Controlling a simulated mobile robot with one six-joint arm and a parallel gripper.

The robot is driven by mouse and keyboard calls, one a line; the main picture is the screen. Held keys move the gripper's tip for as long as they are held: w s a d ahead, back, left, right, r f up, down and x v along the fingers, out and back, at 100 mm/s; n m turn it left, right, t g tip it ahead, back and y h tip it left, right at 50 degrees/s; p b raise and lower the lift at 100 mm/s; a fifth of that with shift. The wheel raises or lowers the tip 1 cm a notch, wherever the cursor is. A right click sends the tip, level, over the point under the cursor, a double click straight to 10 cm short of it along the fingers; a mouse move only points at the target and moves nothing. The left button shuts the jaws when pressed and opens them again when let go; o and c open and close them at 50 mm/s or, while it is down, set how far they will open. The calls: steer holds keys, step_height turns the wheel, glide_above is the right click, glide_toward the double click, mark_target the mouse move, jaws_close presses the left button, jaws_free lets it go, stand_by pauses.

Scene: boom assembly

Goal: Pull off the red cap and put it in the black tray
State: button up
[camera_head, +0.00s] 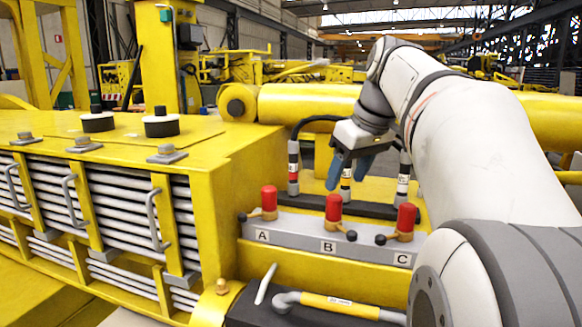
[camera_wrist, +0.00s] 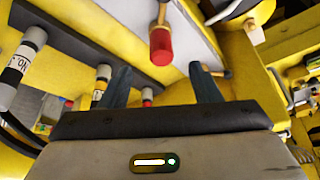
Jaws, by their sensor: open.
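Three red caps stand upright on brass-coloured fittings along a grey block: one at A (camera_head: 269,198), one at B (camera_head: 333,208) and one at C (camera_head: 406,217). My gripper (camera_head: 348,172) is open and empty, pointing down above the block near B. In the wrist view, one red cap (camera_wrist: 161,46) shows ahead of the gap between my open fingers (camera_wrist: 160,76), apart from both. I cannot tell for certain which letter it belongs to. A black tray-like surface (camera_head: 248,312) lies at the front, below the block, partly cut off by the frame edge.
A yellow-handled tool (camera_head: 340,304) and a light grey bar (camera_head: 265,284) lie on the black surface. Banded hose ends (camera_head: 293,168) stand behind the caps. A yellow slatted housing (camera_head: 215,200) stands to the left. Small dark-knobbed levers (camera_head: 351,236) stick out beside the caps.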

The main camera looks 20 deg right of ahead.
mark_target(337, 197)
steer(key=x, duration=0.7)
steer(key=shift+a+f, duration=0.15)
steer(key=shift+c, duration=0.3)
steer(key=shift+p, duration=0.3)
jaws_close()
